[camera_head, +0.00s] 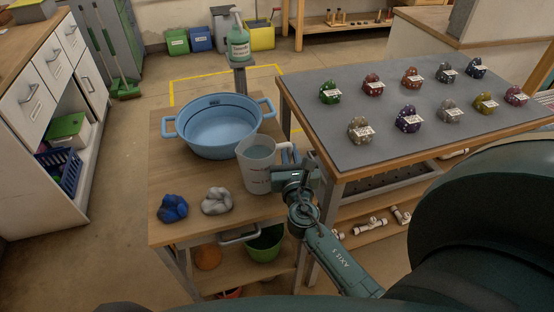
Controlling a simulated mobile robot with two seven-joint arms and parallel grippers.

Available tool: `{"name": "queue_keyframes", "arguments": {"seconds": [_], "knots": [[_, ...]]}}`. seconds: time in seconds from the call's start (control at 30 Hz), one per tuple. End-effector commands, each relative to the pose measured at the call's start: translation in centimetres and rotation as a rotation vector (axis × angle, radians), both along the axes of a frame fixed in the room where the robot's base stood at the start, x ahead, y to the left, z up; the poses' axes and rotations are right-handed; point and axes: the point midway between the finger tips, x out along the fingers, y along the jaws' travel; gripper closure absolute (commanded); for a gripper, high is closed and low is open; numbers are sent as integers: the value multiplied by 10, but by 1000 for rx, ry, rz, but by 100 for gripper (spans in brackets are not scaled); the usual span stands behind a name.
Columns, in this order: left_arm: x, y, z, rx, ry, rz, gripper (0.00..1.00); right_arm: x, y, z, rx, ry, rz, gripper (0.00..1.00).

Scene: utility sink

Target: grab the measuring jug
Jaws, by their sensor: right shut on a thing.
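The measuring jug (257,170) is a pale, translucent vessel with dark printed marks. It is at the right side of the wooden sink table, in front of the blue basin. My right gripper (286,160) comes in from the lower right and is shut on the jug's right side, where the handle would be. I cannot tell whether the jug's base touches the table. My left gripper is not in view.
The blue basin (220,136) stands behind the jug. A grey-topped table (385,90) with several labelled rocks is close on the right. A soap bottle (238,42) stands behind.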

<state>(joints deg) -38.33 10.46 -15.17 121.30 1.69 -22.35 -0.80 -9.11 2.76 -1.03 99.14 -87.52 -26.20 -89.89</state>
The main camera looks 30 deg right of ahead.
Motion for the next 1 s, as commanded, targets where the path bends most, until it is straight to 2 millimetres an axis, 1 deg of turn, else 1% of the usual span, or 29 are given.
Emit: {"name": "queue_keyframes", "arguments": {"seconds": [0.17, 0.37, 0.6, 1.0], "knots": [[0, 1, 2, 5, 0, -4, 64, 0, 0, 5, 1, -4, 0, 100], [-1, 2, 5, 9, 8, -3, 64, 0, 0, 16, 1, -5, -1, 100], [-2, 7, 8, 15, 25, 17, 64, 0, 0, 37, 1, -6, -1, 100], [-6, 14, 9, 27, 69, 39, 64, 1, 0, 74, 1, -6, 0, 100]]}}
